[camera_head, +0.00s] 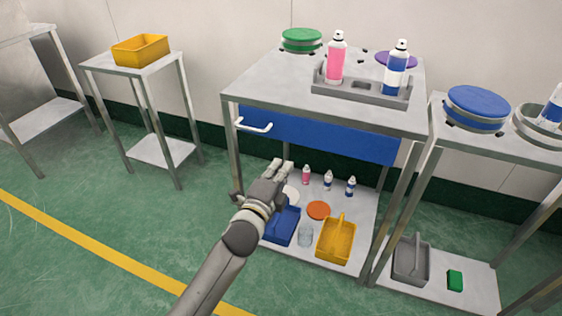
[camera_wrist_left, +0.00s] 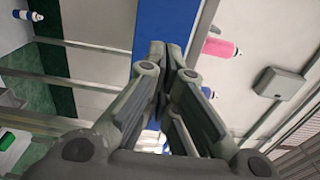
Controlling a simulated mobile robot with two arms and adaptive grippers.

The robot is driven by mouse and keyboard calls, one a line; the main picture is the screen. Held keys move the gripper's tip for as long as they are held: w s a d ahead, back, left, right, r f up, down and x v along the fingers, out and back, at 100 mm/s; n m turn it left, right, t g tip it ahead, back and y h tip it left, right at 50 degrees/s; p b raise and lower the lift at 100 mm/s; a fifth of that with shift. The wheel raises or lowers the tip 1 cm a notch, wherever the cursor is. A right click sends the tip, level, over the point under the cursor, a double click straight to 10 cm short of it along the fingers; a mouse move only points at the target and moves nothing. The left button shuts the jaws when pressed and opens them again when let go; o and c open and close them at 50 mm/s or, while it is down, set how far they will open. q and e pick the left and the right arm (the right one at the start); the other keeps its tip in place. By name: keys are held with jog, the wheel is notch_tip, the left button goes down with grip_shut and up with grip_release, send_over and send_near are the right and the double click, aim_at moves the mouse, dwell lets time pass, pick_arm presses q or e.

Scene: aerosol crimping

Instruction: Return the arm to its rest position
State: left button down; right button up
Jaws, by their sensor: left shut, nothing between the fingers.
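My left gripper (camera_head: 281,168) is in front of the steel table (camera_head: 262,83), below its blue drawer (camera_head: 320,137) and a little below the white drawer handle (camera_head: 254,125). Its fingers are together and hold nothing. In the left wrist view the closed fingers (camera_wrist_left: 170,50) point at a blue band. My left arm reaches in from the bottom of the head view, over the green floor. My right gripper is not in view.
A grey holder (camera_head: 340,93) with a pink can (camera_head: 336,61) and a blue-white can (camera_head: 396,70) stands on the table. The lower shelf holds a blue caddy (camera_head: 281,227), a yellow caddy (camera_head: 336,240) and small bottles. Open floor lies left.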

pick_arm(q)
jog(key=shift+s, duration=0.15)
jog(key=s+a+f+n+g+y, duration=0.2)
jog(key=s+a+f+n+g, duration=0.15)
jog(key=s+f, duration=0.55)
jog(key=s+a+f+n+g+y, duration=0.1)
jog(key=s+a+f+n+g, duration=0.3)
jog(key=f, duration=1)
jog(key=s+a+f+n+g+y, duration=0.2)
jog(key=s+a+f+n, duration=0.35)
jog(key=s+f, duration=0.4)
jog(key=s+a+f+n+g, duration=0.2)
jog(key=s+f+n+g, duration=0.1)
jog(key=s+f, duration=0.4)
jog(key=s+a+f+n+g, duration=0.2)
jog(key=s+f+n, duration=0.15)
jog(key=s, duration=0.65)
jog(key=s+a+g+p, duration=0.1)
jog(key=s+a+p, duration=0.2)
jog(key=s+p, duration=1.2)
jog(key=shift+s+r+g+y+p, duration=0.2)
jog(key=shift+s+g+y+p, duration=0.15)
jog(key=shift+s, duration=0.25)
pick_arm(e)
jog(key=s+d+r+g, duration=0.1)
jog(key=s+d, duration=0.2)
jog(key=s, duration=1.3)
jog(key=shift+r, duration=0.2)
